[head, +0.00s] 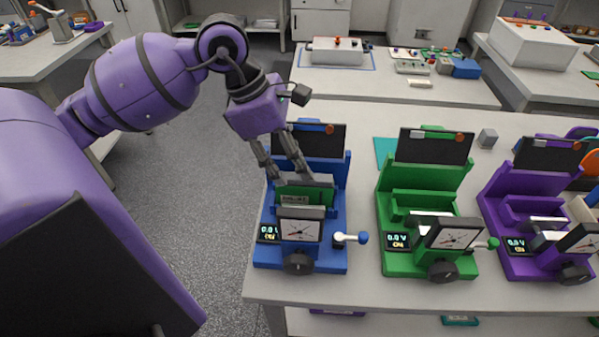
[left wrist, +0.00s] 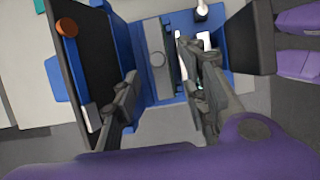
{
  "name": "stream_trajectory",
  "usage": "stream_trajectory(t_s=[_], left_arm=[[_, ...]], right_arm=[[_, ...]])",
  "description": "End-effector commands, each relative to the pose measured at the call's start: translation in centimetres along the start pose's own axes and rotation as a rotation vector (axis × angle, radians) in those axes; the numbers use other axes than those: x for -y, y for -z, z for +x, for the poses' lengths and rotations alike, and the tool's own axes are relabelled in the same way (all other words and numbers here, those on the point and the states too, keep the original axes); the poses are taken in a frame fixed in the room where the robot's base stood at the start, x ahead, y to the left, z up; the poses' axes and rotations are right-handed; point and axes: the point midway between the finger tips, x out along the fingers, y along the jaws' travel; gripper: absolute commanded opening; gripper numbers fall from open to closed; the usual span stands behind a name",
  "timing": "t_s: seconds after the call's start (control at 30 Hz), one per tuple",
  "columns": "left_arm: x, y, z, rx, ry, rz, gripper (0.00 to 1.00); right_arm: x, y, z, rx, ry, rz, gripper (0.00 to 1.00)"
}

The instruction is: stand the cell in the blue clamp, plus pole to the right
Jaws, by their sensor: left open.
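The blue clamp (head: 334,255) stands at the left of the near bench, with a dark back board, a dial and a blue-ended lever. A dark green block with a label, apparently the cell (head: 320,193), stands upright in its slot behind the dial. Its poles cannot be made out. My left gripper (head: 283,178) is open and points down over the clamp, its fingers close to the cell's top; I cannot tell whether they touch it. In the left wrist view the open fingers (left wrist: 160,100) straddle the clamp's slot (left wrist: 162,88). My right gripper is not in view.
A green clamp (head: 390,205) and a purple clamp (head: 510,262) stand to the right. The blue clamp's back board (head: 318,139) carries an orange disc at its right. A small grey cube (head: 487,138) lies behind. Bench space between the blue and green clamps is clear.

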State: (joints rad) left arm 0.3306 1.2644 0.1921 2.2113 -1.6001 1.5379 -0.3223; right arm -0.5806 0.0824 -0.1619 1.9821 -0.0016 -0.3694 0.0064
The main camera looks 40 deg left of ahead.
Motion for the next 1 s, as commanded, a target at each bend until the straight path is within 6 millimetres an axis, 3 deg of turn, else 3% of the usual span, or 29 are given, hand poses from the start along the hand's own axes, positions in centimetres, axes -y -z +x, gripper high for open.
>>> stream_trajectory(t_s=[0.2,0.37,1.0], left_arm=[[0.0,0.0,-4.5,-0.001,-0.003,0.0,0.4],[0.0,0.0,-6.2,0.0,0.0,0.0,0.4],[0.0,0.0,-6.6,0.0,0.001,0.001,0.4]], right_arm=[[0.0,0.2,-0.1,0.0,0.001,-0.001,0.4],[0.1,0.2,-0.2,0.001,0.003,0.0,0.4],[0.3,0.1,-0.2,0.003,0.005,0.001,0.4]])
